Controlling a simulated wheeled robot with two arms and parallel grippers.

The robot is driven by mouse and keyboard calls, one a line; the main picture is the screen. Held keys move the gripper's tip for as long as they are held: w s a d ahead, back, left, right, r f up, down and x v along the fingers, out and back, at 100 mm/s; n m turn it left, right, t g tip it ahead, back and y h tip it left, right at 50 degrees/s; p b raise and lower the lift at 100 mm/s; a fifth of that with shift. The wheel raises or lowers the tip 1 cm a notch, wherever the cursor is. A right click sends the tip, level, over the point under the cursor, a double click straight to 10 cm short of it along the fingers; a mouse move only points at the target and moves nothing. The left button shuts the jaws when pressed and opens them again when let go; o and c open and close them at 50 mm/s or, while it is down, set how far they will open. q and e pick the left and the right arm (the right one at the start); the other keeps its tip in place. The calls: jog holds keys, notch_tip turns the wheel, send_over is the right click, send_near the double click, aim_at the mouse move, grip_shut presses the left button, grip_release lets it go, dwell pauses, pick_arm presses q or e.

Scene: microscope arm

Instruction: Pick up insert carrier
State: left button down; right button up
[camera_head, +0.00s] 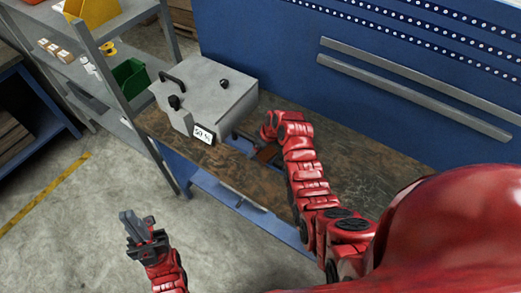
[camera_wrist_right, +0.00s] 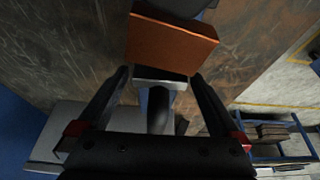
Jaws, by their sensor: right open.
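In the right wrist view an orange-brown block (camera_wrist_right: 170,42) lies on the worn bench top, just beyond my fingertips. A grey metal piece with a dark round stem (camera_wrist_right: 158,105) shows between the fingers. I cannot tell which of these is the insert carrier, or whether they are joined. My right gripper (camera_wrist_right: 161,76) is open, its two fingers on either side of the stem. In the head view my right arm mostly hides this spot; a small brown part (camera_head: 266,153) shows by its wrist. My left gripper (camera_head: 138,226) is open and empty, over the floor.
A grey metal box (camera_head: 205,92) with black knobs, a handle and a "50 %" label stands on the bench (camera_head: 230,170), left of my right arm. A shelf with a green bin (camera_head: 130,78) is at the left. The bench right of the arm is clear.

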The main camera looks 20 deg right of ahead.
grip_shut()
dwell(0.5)
jog(key=shift+w+r, duration=0.15)
jog(key=shift+r, duration=0.05)
